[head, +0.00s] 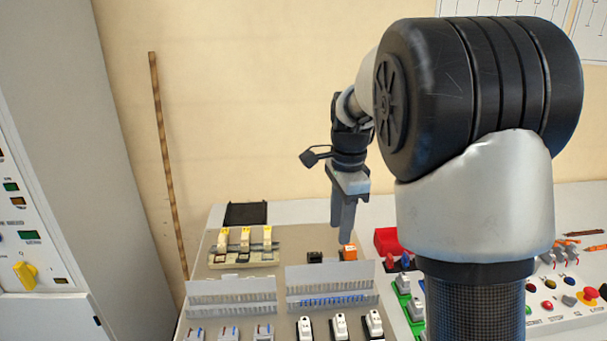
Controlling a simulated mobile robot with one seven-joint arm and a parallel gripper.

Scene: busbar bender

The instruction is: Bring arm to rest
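My gripper (343,220) hangs below my wrist in the head view, its fingers pointing down above the back part of the panel with switches. It is apart from the wall and appears to be in the air. Its fingers are seen from the side and overlap, so the gap between them cannot be made out. My own arm fills the right half of the view and hides part of the bench.
The grey-beige panel (230,318) carries several switches, breakers and ribbed trunking (232,291). A red bin (388,240) stands to its right. A control board with a red button (591,293) is at far right. A grey cabinet (85,150) stands left, beside a wooden strip (168,165).

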